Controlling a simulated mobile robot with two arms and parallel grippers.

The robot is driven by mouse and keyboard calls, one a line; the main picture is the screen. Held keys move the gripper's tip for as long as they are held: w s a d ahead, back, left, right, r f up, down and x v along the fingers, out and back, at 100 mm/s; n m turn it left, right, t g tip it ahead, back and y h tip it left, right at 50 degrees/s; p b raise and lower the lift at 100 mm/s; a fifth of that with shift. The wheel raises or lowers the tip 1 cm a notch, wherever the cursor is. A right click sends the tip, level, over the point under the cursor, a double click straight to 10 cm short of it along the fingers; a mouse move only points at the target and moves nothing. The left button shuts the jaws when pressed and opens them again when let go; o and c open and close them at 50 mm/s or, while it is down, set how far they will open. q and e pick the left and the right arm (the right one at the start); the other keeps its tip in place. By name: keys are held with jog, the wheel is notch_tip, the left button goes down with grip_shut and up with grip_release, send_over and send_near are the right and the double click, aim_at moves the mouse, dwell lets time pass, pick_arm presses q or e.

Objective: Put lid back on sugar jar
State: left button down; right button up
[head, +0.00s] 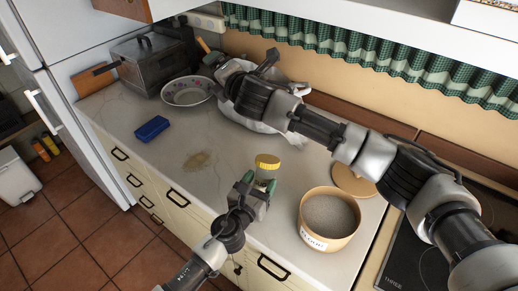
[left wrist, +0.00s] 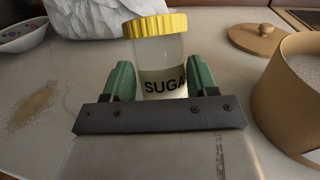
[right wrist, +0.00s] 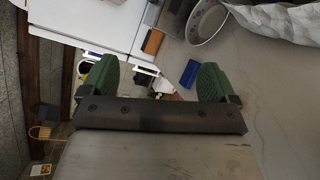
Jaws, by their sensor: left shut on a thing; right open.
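The sugar jar (left wrist: 165,66) is clear glass with a black "SUGA…" label and pale contents. It stands upright at the counter's front. A yellow ribbed lid (left wrist: 155,25) is on its mouth, looking slightly offset to the left; I cannot tell whether it is fully seated. The lid also shows in the head view (head: 267,161). My left gripper (head: 251,186) is shut around the jar's lower body, one green finger on each side. My right gripper (right wrist: 156,82) is open and empty, over the back of the counter, away from the jar.
An open tan canister (head: 328,238) with grainy contents stands right of the jar, its round wooden lid (head: 354,181) behind it. A blue sponge (head: 152,128), a pale brown spill (head: 197,160), a patterned bowl (head: 187,92) and a white bag (left wrist: 90,18) are on the counter.

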pick_arm(q)
jog(key=shift+a+f, duration=0.15)
jog(key=shift+f, duration=0.05)
pick_arm(e)
jog(key=s+a+r+n+g+y, duration=0.5)
jog(key=n+y, duration=0.4)
jog(key=n, duration=0.5)
jog(key=s+a+f+n+g, duration=0.3)
jog(key=s+n+g, duration=0.6)
jog(key=n, duration=0.6)
jog(key=s+d+f+n+g+h, duration=0.25)
jog(key=d+f+n+h, duration=0.25)
jog(key=f+n+h, duration=0.35)
jog(key=w+d+f+n+t+h, duration=0.1)
jog(key=d+f+h, duration=0.1)
jog(key=d+h, duration=0.2)
jog(key=w+d+f+n+t+h, duration=0.1)
jog(key=d+f+n+h, duration=0.1)
jog(key=d, duration=0.5)
jog(key=shift+w+d+f+h, duration=0.25)
jog(key=shift+d+f+h, duration=0.15)
jog(key=shift+h, duration=0.85)
jog(key=shift+t, duration=0.25)
